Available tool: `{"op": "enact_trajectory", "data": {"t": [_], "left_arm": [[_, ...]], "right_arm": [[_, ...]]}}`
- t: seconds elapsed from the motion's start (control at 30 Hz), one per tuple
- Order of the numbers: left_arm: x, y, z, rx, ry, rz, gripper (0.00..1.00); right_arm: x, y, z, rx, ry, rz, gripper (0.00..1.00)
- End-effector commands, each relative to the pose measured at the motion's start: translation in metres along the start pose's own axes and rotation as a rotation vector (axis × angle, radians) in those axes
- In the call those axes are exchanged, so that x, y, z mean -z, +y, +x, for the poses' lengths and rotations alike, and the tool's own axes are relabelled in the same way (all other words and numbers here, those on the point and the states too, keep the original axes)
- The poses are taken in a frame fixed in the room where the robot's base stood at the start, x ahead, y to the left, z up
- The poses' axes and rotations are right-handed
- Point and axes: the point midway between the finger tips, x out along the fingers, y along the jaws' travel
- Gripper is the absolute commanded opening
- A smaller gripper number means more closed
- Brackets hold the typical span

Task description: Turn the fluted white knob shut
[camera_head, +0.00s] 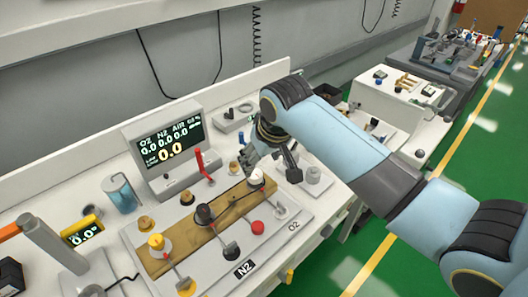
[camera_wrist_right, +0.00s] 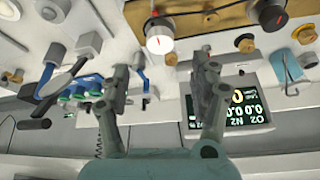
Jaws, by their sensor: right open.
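The white knob (camera_head: 256,177) stands at the far right end of a wooden strip (camera_head: 229,208) on the cart's panel. In the right wrist view the white knob (camera_wrist_right: 159,40) shows a small red mark on its face; its fluting is too small to tell. My right gripper (camera_head: 268,163) is over the knob, its fingers spread. In the right wrist view my open right gripper (camera_wrist_right: 162,72) has nothing between its fingers, and the knob lies just beyond the fingertips, apart from them. My left gripper is out of view.
A black knob (camera_head: 204,214) and a yellow knob (camera_head: 156,243) stand along the same strip. A red lever (camera_head: 201,162) rises behind it. A display (camera_head: 170,139) stands at the back. A red-topped knob (camera_head: 257,227) sits in front. Green floor is clear at right.

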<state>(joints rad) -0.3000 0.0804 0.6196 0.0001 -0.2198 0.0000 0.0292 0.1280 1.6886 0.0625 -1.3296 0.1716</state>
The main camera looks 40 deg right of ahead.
Motion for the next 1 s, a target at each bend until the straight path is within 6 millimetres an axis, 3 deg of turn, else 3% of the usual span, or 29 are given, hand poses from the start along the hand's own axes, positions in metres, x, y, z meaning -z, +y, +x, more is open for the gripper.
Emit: {"op": "enact_trajectory", "data": {"t": [0.1, 0.27, 0.83, 0.93, 1.0], "left_arm": [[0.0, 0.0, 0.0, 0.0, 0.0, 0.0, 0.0], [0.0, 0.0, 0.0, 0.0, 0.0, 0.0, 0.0], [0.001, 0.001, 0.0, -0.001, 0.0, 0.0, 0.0], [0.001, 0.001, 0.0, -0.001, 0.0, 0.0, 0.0], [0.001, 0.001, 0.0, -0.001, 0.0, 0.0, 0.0]], "right_arm": [[0.0, 0.0, -0.02, 0.001, 0.001, -0.001, 0.63], [0.0, -0.001, -0.034, 0.001, 0.0, 0.0, 0.63], [-0.001, 0.0, -0.036, 0.001, -0.001, 0.0, 0.63], [-0.013, 0.0, -0.041, -0.001, -0.006, -0.013, 0.63], [-0.031, 0.0, -0.049, -0.004, -0.013, -0.036, 0.63]]}}
